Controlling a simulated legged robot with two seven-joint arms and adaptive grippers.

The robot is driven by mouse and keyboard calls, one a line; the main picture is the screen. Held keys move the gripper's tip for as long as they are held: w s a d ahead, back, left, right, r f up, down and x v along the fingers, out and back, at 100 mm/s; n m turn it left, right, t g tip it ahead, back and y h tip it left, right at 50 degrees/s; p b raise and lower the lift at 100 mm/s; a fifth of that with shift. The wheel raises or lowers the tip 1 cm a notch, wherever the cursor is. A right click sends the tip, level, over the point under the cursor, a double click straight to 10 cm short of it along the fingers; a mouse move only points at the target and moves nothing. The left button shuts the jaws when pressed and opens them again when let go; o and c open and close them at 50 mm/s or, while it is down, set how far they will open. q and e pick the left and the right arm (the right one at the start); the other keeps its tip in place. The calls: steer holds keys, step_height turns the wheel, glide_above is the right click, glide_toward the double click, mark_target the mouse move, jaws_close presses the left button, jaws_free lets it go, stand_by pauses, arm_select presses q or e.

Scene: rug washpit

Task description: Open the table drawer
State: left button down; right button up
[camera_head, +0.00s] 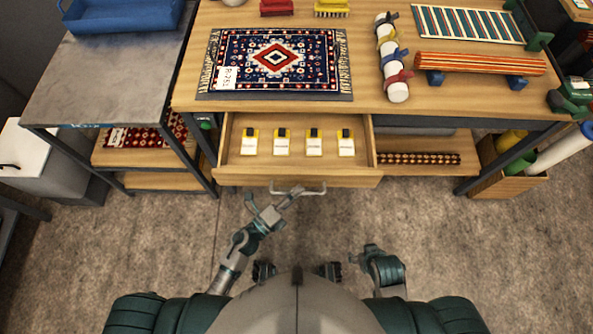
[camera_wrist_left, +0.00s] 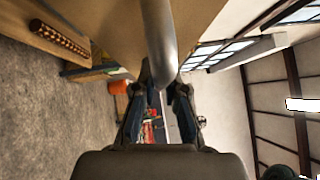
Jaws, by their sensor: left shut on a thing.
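The table drawer (camera_head: 240,172) is pulled out from under the wooden table (camera_head: 200,92). Several yellow-and-white items with dark tops (camera_head: 314,142) lie in a row inside it. The drawer has a pale bar handle (camera_head: 312,190) on its front. My left gripper (camera_head: 283,197) is at the left part of this handle and shut on it. In the left wrist view the handle (camera_wrist_left: 160,45) is a grey bar running between the fingers (camera_wrist_left: 158,88). My right gripper (camera_head: 371,250) is low in the head view, apart from the drawer; its finger state is too small to tell.
A patterned rug (camera_head: 275,62) lies on the tabletop, with a tied white roll (camera_head: 392,60) to its right. A grey-topped side table (camera_head: 105,85) stands at the left. A wooden bin (camera_head: 508,180) with rolls stands at the right. The floor before the drawer is clear.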

arm_select(q)
steer(key=shift+s+a+f, duration=0.1)
steer(key=shift+s+f, duration=0.05)
steer(key=shift+s, duration=1.15)
steer(key=shift+s+f, duration=0.15)
steer(key=shift+s, duration=1.15)
steer(key=c, duration=1.2)
jaws_free()
steer(key=shift+w+r, duration=0.1)
steer(key=v, duration=1.2)
